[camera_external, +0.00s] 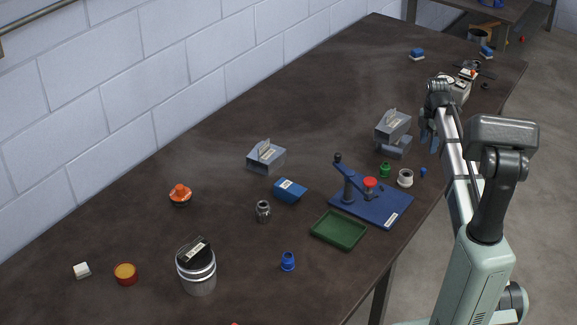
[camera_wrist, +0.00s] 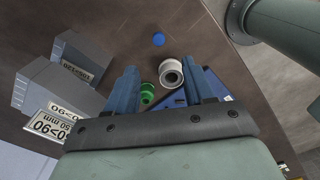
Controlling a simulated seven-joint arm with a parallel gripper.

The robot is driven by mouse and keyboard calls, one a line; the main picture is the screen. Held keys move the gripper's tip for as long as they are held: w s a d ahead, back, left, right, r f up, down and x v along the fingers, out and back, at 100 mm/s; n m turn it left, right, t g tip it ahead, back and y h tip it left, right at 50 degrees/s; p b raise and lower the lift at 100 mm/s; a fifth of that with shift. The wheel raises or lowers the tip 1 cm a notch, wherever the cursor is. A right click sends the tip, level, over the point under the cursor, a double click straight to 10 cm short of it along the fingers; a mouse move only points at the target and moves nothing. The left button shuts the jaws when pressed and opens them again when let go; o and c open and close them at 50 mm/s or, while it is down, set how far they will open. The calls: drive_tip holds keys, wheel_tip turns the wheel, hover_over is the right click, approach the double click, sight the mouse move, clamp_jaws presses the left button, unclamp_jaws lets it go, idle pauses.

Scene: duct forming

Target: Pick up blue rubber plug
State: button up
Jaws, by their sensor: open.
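A small round blue plug (camera_external: 423,171) lies on the table near its right edge, beside a white ring-shaped fitting (camera_external: 405,178). In the wrist view, the blue plug (camera_wrist: 158,40) sits on bare table beyond my fingertips, just above the white fitting (camera_wrist: 171,72). My gripper (camera_external: 429,138) is over the right side of the table, near the grey blocks. In the wrist view, my gripper (camera_wrist: 160,72) has its two blue fingers spread apart, with nothing held between them. The plug is apart from the fingers and unobstructed in both views.
A green fitting (camera_external: 385,170) and a blue press base (camera_external: 385,210) with a lever stand near the white fitting. Grey blocks (camera_external: 393,126) are behind them. A green tray (camera_external: 338,230) and another blue fitting (camera_external: 288,261) are nearer the front. Table is bare around the plug's far side.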

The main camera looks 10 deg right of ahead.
sight(424, 169)
drive_tip(key=shift+w+f, duration=0.1)
drive_tip(key=shift+f, duration=6)
drive_tip(key=shift+c, duration=0.3)
clamp_jaws()
